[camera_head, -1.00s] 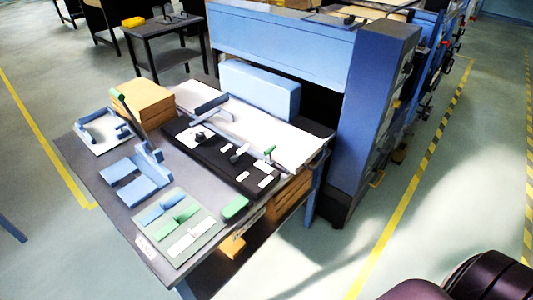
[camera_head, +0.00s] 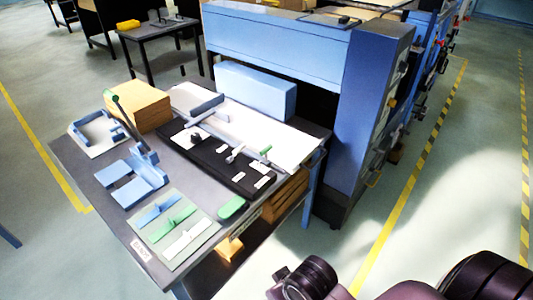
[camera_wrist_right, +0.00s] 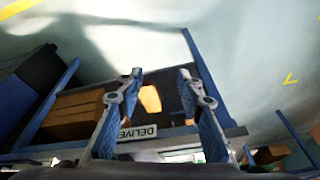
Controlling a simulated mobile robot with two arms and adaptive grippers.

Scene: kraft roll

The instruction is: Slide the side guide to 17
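A black board (camera_head: 208,158) with white labels lies on the table (camera_head: 85,172), along the front of a white sheet (camera_head: 285,142). A grey bar (camera_head: 205,104) and small grey fittings (camera_head: 236,152) sit on or beside it, with a green-tipped lever (camera_head: 265,150) at its right. I cannot tell which fitting is the side guide, and numbers are too small to read. My right gripper (camera_wrist_right: 156,82) is open and empty in the right wrist view, near the table's edge and away from the board. My left gripper is not in view.
A green plate with paddle-like tools (camera_head: 178,230), a blue fixture (camera_head: 132,175) and a brown stack (camera_head: 138,106) occupy the table. A label reading DELIVE… (camera_wrist_right: 138,132) is on the table's edge.

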